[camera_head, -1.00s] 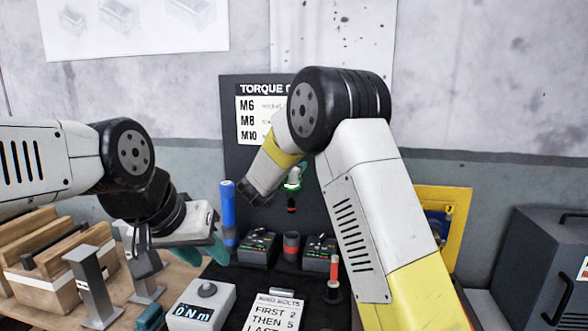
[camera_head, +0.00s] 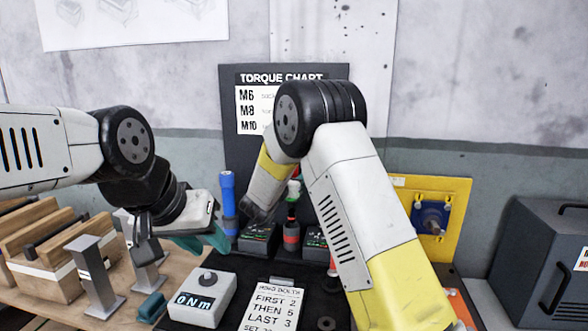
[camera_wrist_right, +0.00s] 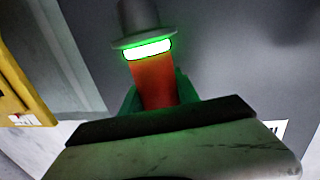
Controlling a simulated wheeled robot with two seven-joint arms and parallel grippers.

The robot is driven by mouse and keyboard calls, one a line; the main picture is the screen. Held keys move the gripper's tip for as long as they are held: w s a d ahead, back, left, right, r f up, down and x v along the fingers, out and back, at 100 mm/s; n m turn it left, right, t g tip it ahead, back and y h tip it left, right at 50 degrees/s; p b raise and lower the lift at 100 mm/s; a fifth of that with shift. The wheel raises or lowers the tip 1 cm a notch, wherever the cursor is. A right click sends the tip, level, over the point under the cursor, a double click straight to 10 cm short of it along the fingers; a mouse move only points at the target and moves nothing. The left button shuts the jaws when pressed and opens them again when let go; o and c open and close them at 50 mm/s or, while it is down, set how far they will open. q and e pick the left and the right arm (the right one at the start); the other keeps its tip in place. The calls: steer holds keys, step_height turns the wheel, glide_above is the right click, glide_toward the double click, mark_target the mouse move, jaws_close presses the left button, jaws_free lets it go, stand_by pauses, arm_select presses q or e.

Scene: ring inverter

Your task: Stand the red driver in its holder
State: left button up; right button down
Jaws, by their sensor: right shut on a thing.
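The red driver (camera_head: 292,211) is upright in the head view, with a green-lit band near its top and a dark lower part. Its lower end is at the red-banded holder (camera_head: 291,236) between two black units; I cannot tell how deep it sits. In the right wrist view the driver's red body (camera_wrist_right: 157,80) is between green fingers, below a glowing band and a grey flange. My right gripper (camera_wrist_right: 157,95) is shut on it; its fingers are mostly hidden in the head view. My left gripper (camera_head: 207,241) hangs at the left, away from the driver; its finger gap is unclear.
A blue driver (camera_head: 228,200) stands just left of the black units. A torque chart board (camera_head: 235,90) rises behind. A 0 Nm meter (camera_head: 203,297) and a bolt-order card (camera_head: 272,307) are in front. A yellow panel (camera_head: 455,205) and a dark cabinet (camera_head: 540,255) are at the right.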

steer(key=shift+f, duration=4.9)
